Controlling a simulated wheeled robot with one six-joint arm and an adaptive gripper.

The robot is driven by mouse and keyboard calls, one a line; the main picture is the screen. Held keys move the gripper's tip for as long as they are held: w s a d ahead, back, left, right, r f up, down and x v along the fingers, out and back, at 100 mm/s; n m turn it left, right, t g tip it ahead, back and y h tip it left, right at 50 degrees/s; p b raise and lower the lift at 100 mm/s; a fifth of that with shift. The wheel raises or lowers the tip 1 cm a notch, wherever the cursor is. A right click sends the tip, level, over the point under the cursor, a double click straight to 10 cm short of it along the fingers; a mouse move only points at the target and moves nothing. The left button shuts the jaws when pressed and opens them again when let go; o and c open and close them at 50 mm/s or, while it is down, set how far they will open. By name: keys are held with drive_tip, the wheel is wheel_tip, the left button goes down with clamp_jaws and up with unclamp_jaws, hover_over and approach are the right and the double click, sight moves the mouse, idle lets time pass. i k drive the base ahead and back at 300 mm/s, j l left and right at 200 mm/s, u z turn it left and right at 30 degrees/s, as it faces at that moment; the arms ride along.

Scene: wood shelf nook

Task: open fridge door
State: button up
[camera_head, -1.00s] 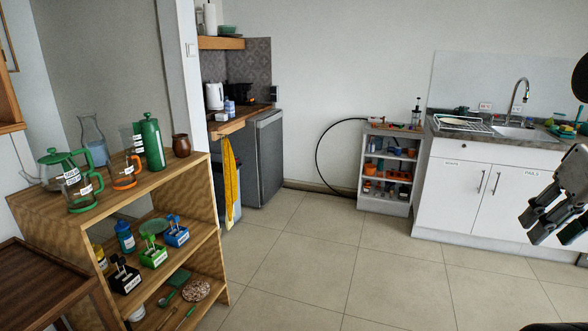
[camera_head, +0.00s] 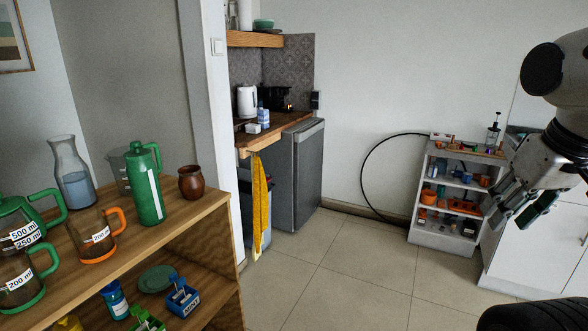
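The grey fridge (camera_head: 296,178) stands in the nook at the middle left, under the wooden counter. Its door (camera_head: 309,175) faces right and looks shut. No handle can be made out at this size. My gripper (camera_head: 522,214) is at the right of the view, in the air in front of the white cabinet and well apart from the fridge. Its fingers point down and left, look spread and hold nothing that I can see.
A wooden shelf unit (camera_head: 221,203) with jugs and a green flask (camera_head: 147,185) fills the left foreground. A yellow towel (camera_head: 260,207) hangs from the counter edge (camera_head: 242,151). A small white shelf (camera_head: 439,240) stands right of the fridge. The tiled floor (camera_head: 340,275) between is clear.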

sight(307, 141)
drive_tip(key=i+l, duration=0.1)
drive_tip(key=i, duration=2.1)
drive_tip(key=i+l+u, duration=0.15)
drive_tip(key=i, duration=0.5)
drive_tip(key=i+l+u, duration=0.1)
drive_tip(key=i, duration=0.55)
